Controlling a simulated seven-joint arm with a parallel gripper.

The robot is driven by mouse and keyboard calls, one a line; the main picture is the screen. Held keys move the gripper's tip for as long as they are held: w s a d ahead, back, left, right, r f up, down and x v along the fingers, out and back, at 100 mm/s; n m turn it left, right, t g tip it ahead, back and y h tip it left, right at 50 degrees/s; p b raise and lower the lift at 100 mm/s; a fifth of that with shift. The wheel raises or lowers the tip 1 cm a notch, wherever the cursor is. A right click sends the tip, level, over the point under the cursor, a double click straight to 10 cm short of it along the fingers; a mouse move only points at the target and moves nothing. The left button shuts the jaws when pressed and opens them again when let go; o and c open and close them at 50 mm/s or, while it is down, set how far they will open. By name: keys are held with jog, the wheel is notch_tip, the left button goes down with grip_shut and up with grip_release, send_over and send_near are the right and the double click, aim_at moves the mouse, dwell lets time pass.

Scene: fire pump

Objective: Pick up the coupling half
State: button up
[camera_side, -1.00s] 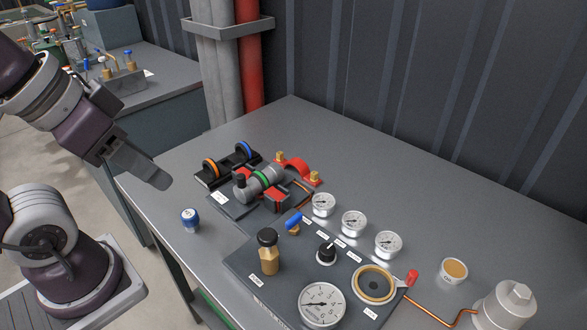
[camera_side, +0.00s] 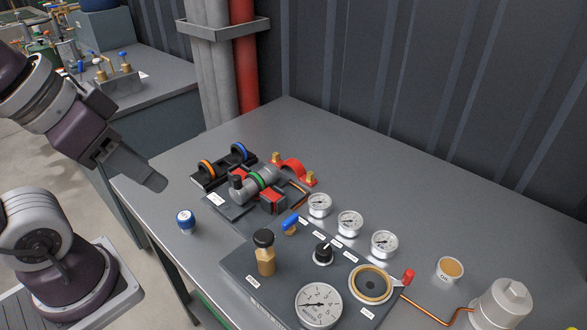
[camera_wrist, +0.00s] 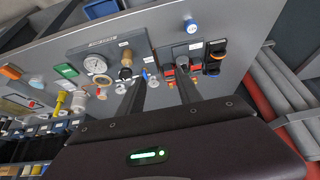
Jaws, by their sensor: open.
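A red arched coupling half (camera_side: 292,167) with brass nuts at its ends lies on the table, behind a grey pipe (camera_side: 262,184) with a green ring. A second red coupling piece (camera_side: 272,201) sits at the front of the pipe; I cannot tell if it is fixed there. My gripper (camera_side: 154,182) is open and empty, above the table's left edge, well left of the coupling parts and apart from them. In the wrist view, its two fingers (camera_wrist: 161,76) are spread, and the red parts show small beyond them, partly hidden by the right finger.
A black rack (camera_side: 222,170) with orange and blue rings stands behind the pipe. A blue-and-white capped item (camera_side: 186,221) stands near the left edge. A gauge panel (camera_side: 285,262) fills the front, with a silver canister (camera_side: 503,303) at right. The back right of the table is clear.

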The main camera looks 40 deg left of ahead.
jog(key=shift+o, duration=1)
jog(key=w+r+n+g+h, duration=0.15)
jog(key=w+r+n, duration=0.3)
jog(key=w, duration=0.55)
jog(key=n+g+y, duration=0.2)
jog(key=n+g, duration=0.2)
jog(key=n, duration=0.9)
send_over(292, 162)
jog(key=shift+h, duration=0.25)
jog(key=f, duration=2)
jog(key=shift+s, duration=0.35)
jog(key=shift+n, duration=0.25)
jog(key=f, duration=0.6)
jog(key=shift+w+f, duration=0.3)
jog(key=shift+w, duration=0.1)
jog(key=shift+f, duration=0.35)
grip_shut()
